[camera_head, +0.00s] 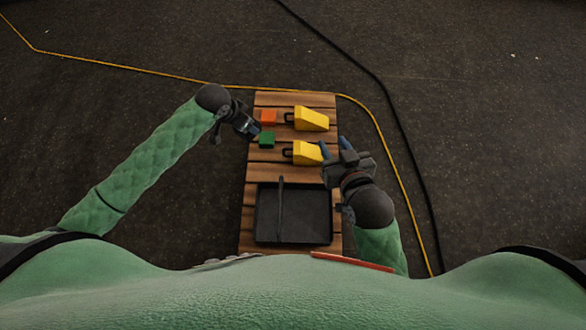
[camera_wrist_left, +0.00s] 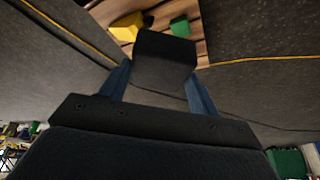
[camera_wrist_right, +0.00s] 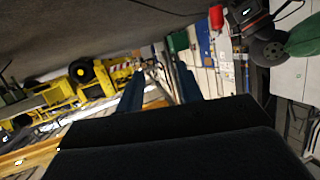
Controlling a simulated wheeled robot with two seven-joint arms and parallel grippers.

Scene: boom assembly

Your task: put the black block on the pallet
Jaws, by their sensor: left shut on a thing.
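The black block (camera_wrist_left: 165,55) is held between the fingers of my left gripper (camera_wrist_left: 158,88) in the left wrist view. In the head view my left gripper (camera_head: 250,129) is at the left edge of the wooden pallet (camera_head: 287,173), beside the green block (camera_head: 267,139). The black block is hard to tell from the dark gripper there. My right gripper (camera_head: 333,147) is open and empty by the pallet's right edge, next to the near yellow piece. Its fingers also show apart in the right wrist view (camera_wrist_right: 160,88).
An orange block (camera_head: 268,117), a far yellow piece (camera_head: 312,118) and a near yellow piece (camera_head: 307,153) are on the pallet. A black tray (camera_head: 318,212) covers its near part. Bare slats lie between the tray and the blocks. Cables run on the floor.

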